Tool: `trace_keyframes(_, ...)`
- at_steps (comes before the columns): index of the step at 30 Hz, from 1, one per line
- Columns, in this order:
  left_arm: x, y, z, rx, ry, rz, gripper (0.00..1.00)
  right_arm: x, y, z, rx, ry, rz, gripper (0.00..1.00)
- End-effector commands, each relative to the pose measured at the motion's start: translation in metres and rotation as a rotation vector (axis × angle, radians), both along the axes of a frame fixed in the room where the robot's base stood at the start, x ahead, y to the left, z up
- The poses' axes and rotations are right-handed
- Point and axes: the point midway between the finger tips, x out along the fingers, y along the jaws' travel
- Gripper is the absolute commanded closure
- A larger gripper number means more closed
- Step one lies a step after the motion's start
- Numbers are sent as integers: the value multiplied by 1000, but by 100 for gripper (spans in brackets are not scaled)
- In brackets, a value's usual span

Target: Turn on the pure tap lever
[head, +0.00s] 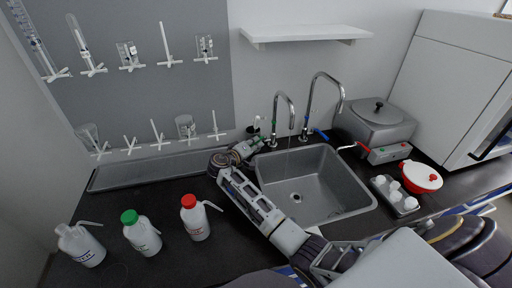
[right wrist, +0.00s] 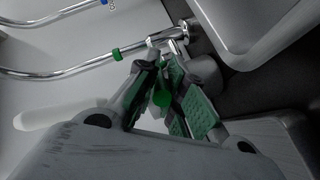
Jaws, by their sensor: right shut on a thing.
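Two chrome gooseneck taps stand behind the sink (head: 330,196). The left tap (head: 275,108) has a green ring; the right tap (head: 308,103) has a blue lever (head: 321,134). My right gripper (head: 254,145) is at the base of the green-marked tap. In the right wrist view, its green-padded fingers (right wrist: 172,100) are shut on the green-tipped lever (right wrist: 161,97) of that tap, beside its chrome body (right wrist: 172,34). The fingers hide part of the lever. A faint thin line shows below the left spout; I cannot tell whether it is water. My left gripper is not in view.
Several wash bottles stand at the left front, one with a red cap (head: 197,218). A metal bath (head: 376,122), a red-and-white pot (head: 421,177) and a small tray (head: 409,205) are on the right. A glassware rack hangs at the back left.

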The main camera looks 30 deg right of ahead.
Motion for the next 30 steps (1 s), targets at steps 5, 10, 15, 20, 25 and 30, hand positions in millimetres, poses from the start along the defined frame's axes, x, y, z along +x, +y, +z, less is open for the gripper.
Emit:
trace_keyframes(5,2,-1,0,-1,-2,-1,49,0,1,-1,2,3,-3,100)
trace_keyframes(10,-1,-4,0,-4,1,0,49,0,1,-1,2,3,-3,100)
trace_keyframes(15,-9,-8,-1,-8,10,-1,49,0,1,-1,2,1,-2,74)
trace_keyframes(20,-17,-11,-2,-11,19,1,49,0,0,0,1,1,-2,67)
trace_keyframes(25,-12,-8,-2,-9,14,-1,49,0,0,0,1,0,-2,67)
trace_keyframes(30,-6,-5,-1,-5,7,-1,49,-1,4,1,1,0,-2,67)
